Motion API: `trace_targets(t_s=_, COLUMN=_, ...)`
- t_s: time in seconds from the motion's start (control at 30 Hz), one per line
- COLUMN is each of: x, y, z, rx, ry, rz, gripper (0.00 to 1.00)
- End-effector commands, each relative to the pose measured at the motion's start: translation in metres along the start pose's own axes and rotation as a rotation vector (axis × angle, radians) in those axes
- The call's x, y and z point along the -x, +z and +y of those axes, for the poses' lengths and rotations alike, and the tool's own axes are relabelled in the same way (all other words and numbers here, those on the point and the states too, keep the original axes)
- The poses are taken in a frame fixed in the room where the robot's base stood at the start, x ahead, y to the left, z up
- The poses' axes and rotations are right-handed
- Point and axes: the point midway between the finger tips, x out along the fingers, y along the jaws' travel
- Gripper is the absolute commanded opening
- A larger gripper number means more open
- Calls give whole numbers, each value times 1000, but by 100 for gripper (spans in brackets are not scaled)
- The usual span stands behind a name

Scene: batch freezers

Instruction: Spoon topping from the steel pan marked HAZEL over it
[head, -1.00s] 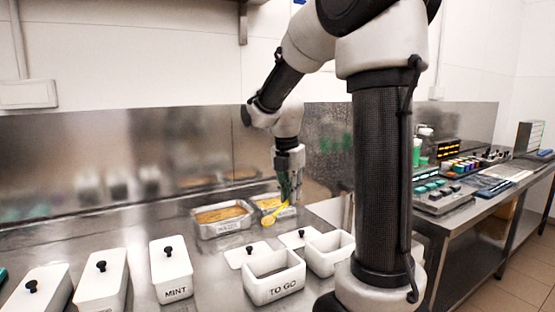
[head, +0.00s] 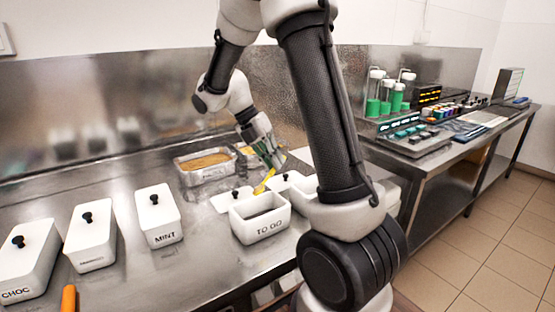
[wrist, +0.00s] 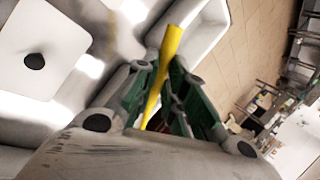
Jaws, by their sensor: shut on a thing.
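My gripper (head: 266,156) is shut on a yellow spoon (head: 264,183), which slants down toward the back rim of the white tub marked TO GO (head: 258,229). The spoon's handle also shows between the fingers in the wrist view (wrist: 168,52). I cannot tell whether the spoon holds topping. The TO GO tub is open, with a dark inside; its contents are unclear. A steel pan (head: 203,176) with tan topping stands behind and left of the gripper; its front label is too small to read surely. A second steel pan (head: 243,160) is partly hidden by my gripper.
Lidded white tubs marked CHOC (head: 22,265) and MINT (head: 159,219) stand at left, with another between them (head: 92,242). Loose white lids with dark knobs lie behind the TO GO tub (head: 231,200). An orange handle (head: 69,298) is at the front edge.

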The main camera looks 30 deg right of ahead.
Motion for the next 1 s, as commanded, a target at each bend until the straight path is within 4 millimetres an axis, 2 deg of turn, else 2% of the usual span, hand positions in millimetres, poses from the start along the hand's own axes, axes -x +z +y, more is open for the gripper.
trace_targets(t_s=0.2, x=-4, y=-1, z=15, rx=42, ry=-318, rz=-1, gripper=0)
trace_targets(t_s=0.53, x=-12, y=-2, z=27, rx=94, ry=-749, rz=-1, gripper=0)
trace_targets(t_s=0.73, x=-15, y=-2, z=30, rx=110, ry=-883, rz=-1, gripper=0)
trace_targets(t_s=1.0, x=-14, y=-2, z=31, rx=112, ry=-909, rz=-1, gripper=0)
